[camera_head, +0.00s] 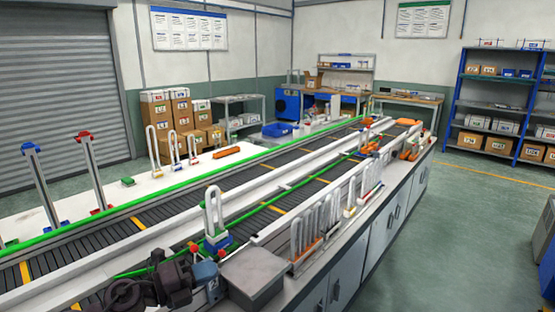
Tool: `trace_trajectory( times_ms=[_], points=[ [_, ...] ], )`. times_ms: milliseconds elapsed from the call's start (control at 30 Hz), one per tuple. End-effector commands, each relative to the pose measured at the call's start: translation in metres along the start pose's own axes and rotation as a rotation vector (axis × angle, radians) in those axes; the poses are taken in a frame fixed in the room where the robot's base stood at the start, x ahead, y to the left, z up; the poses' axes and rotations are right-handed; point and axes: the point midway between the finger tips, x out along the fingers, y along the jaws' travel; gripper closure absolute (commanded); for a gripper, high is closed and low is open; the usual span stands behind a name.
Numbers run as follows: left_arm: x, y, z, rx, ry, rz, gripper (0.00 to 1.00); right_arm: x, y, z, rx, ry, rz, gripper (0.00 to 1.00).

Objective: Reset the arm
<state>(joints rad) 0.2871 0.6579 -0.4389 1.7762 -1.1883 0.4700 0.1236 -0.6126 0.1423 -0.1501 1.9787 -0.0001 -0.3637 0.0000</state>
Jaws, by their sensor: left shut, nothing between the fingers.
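My left gripper (204,274) is at the bottom of the head view, at the end of my dark arm. Its jaws are shut and empty, close to the front edge of the conveyor and left of a grey box (252,272). A U-shaped glass tube (213,212) stands upright in a blue-and-white holder (217,242) just behind and above the gripper, apart from it as far as I can see. My right gripper is not in view.
Two conveyor lanes (120,236) with green rails run away to the back right. Several U-shaped tubes (318,225) stand in a row along the bench's right side. Cartons (160,118) and blue shelving (478,93) stand behind. The floor at right is mostly clear.

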Motion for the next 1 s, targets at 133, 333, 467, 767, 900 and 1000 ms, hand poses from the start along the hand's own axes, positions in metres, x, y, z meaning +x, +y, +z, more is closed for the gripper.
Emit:
trace_trajectory(
  times_ms=[133,333,467,767,900,1000],
  points=[
    [-0.014,-0.004,0.009,-0.273,-0.227,-0.147,1.00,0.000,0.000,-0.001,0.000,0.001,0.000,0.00],
    [-0.051,0.029,0.014,-0.694,-0.539,-0.243,1.00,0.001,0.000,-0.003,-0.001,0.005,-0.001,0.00],
    [-0.084,0.071,-0.003,-1.000,-0.733,-0.251,1.00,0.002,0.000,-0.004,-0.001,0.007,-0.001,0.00],
    [-0.164,0.162,-0.101,-1.629,-1.060,-0.239,1.00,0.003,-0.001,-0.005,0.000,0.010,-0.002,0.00],
    [-0.198,0.183,-0.146,-1.737,-1.163,-0.250,1.00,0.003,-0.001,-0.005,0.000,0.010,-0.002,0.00],
    [-0.216,0.196,-0.173,-1.775,-1.225,-0.235,1.00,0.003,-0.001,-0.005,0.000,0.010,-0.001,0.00]
  ],
)
